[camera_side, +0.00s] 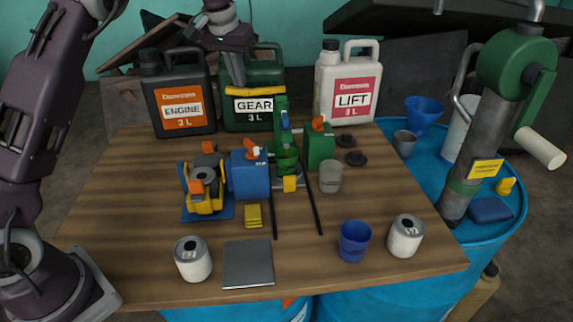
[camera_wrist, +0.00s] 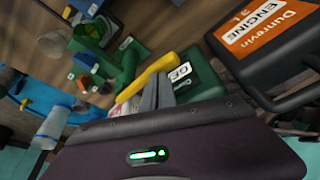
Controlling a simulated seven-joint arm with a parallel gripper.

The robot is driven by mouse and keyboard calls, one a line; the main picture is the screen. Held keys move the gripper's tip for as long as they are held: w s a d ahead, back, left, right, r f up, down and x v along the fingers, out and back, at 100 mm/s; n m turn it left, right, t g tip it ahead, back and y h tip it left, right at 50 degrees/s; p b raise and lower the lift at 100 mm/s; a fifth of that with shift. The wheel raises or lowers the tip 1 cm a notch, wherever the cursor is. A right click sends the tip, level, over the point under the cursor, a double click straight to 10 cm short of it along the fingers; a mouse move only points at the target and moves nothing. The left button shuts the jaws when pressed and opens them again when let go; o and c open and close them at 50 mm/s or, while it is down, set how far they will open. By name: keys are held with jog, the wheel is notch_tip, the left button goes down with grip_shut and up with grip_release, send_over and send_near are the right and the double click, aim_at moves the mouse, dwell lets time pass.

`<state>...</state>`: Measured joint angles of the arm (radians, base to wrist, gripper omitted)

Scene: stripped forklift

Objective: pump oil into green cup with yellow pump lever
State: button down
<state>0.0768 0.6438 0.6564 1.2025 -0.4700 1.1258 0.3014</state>
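The yellow pump lever (camera_side: 262,92) runs sideways from the top of the green pump (camera_side: 281,118); it also shows in the wrist view (camera_wrist: 145,82). A green cup (camera_side: 287,160) stands low at the pump, partly hidden by its parts; its contents cannot be made out. My gripper (camera_side: 237,82) points down at the lever's left end. In the wrist view its grey fingers (camera_wrist: 158,90) lie close together with their tips at the lever. They look shut, with nothing clearly between them; whether they touch the lever is hard to tell.
Engine (camera_side: 183,95), gear (camera_side: 255,118) and lift (camera_side: 347,88) canisters stand behind the pump. A blue device (camera_side: 248,178) and a yellow-and-blue device (camera_side: 203,190) are left of it, a clear cup (camera_side: 330,177) right. Cans and a blue cup (camera_side: 354,242) are in front.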

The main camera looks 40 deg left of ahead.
aim_at(239, 89)
jog(key=shift+f, duration=1.55)
jog(key=shift+r, duration=3.9)
jog(key=shift+f, duration=0.1)
dwell(1.5)
dwell(0.4)
jog(key=shift+r, duration=2.6)
